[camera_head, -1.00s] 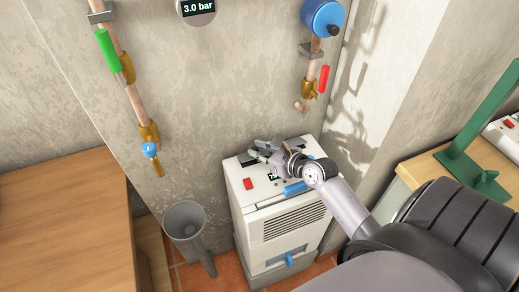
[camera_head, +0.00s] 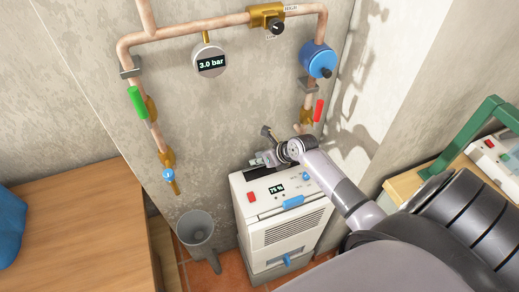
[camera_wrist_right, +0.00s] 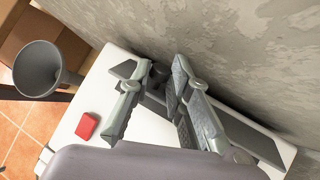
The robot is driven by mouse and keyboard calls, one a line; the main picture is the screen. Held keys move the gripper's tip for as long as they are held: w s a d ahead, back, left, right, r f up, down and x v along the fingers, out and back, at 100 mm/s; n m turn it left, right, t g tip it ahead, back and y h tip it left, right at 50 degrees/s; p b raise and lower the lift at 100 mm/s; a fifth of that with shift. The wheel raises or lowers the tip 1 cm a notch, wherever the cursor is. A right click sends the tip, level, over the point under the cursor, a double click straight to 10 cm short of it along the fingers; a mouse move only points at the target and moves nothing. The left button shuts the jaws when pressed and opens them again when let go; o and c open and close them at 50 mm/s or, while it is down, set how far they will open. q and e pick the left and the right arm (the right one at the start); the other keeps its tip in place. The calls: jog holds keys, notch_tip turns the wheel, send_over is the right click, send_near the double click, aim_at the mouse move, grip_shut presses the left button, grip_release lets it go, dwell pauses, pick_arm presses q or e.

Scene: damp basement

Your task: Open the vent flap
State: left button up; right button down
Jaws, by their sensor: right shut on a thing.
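A white dehumidifier (camera_head: 286,222) with a red switch and a display reading about 76 % stands against the wall. The vent flap (camera_wrist_right: 252,137) seems to be the dark grey strip along the rear of its top, next to the wall in the right wrist view. My right gripper (camera_head: 263,159) is over the rear of the top. In the right wrist view its fingers (camera_wrist_right: 155,72) close around a small dark part at the flap's end. The fingers and wrist hide much of the flap, so its exact tilt is unclear. My left gripper is not in view.
Copper pipes with a green lever (camera_head: 137,102), a red lever (camera_head: 319,110) and a blue-capped unit (camera_head: 319,60) run on the wall behind. A grey funnel (camera_head: 196,229) stands left of the dehumidifier. A wooden table (camera_head: 80,225) is at the left, a bench with a green frame at the right.

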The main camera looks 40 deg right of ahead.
jog(key=shift+w+d+r, duration=0.1)
jog(key=shift+d, duration=0.05)
dwell(0.3)
jog(key=c, duration=1.8)
grip_release()
jog(key=v, duration=1.2)
jog(key=shift+w, duration=0.1)
